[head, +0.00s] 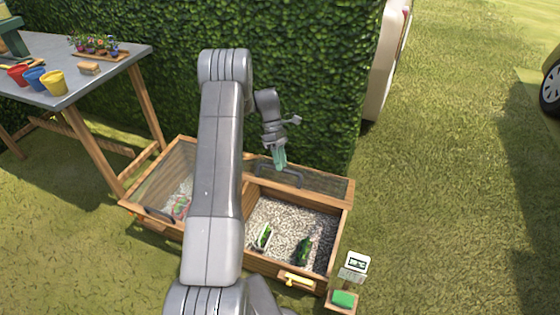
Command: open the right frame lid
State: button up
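The wooden frame box (262,268) stands on the grass below the hedge, with a left and a right compartment. The right lid (325,183), a wood-edged mesh panel, is at the back of its compartment, clear of most of the opening. I cannot tell whether it is tilted up or slid back. My gripper (280,165) has teal fingers, pointing down at the handle; contact and finger gap are too small to tell. The left lid (165,172) lies over its compartment, partly hidden by my arm.
In the right compartment, a small tray with a green plant (264,237) and a dark green item (304,250) lie on gravel. A sign (355,264) and green block (344,299) stand at the front right. A table (120,62) with pots is left. Grass is clear right.

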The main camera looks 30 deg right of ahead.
dwell(0.4)
jog(key=v, duration=1.3)
jog(key=shift+w+r+p, duration=0.2)
jog(key=shift+r+p, duration=0.15)
jog(key=shift+f, duration=0.1)
jog(key=x, duration=1.3)
jog(key=shift+s+a+f+b, duration=0.1)
jog(key=shift+s+f+b, duration=0.1)
jog(key=shift+s+b, duration=0.1)
jog(key=shift+w, duration=0.1)
